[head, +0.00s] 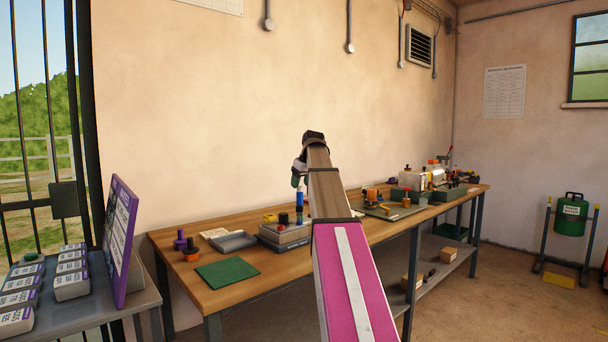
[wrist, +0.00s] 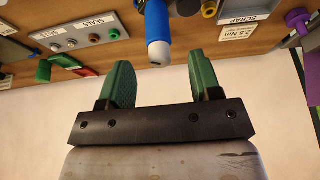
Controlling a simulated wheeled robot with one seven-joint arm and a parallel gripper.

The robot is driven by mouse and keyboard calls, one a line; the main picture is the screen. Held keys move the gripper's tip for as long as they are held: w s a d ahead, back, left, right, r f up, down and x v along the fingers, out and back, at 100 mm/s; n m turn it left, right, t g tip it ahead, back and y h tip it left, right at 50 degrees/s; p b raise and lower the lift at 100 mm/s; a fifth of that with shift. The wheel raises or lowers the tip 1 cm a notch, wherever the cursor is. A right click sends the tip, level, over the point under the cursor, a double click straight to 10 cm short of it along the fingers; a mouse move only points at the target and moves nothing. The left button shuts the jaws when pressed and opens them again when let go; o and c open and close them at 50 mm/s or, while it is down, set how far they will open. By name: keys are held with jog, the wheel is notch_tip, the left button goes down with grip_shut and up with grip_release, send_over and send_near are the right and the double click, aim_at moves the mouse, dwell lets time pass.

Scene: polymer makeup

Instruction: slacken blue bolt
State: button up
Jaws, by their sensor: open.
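An upright blue cylinder (head: 299,197) stands on the workbench beneath my gripper (head: 297,181). In the wrist view the blue cylinder (wrist: 158,28) has a rounded, light grey end (wrist: 159,55) facing the camera. I cannot tell whether it is the blue bolt itself or a tool. My gripper (wrist: 161,80) is open, with its green fingers apart and nothing between them. The cylinder's end appears beyond the fingertips, roughly centred between them. Its lower end is not clear in either view. My arm hides part of the bench in the head view.
The wooden workbench (head: 215,297) carries a green mat (head: 227,275), a grey tray (head: 234,241), purple (head: 180,240) and orange-black knobbed pieces, and a button panel (wrist: 90,38). A label reading 2.5 Nm (wrist: 238,41) lies near the cylinder. A purple board (head: 121,240) stands left.

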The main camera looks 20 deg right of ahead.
aim_at(298, 192)
jog(key=shift+x, duration=2.6)
grip_shut()
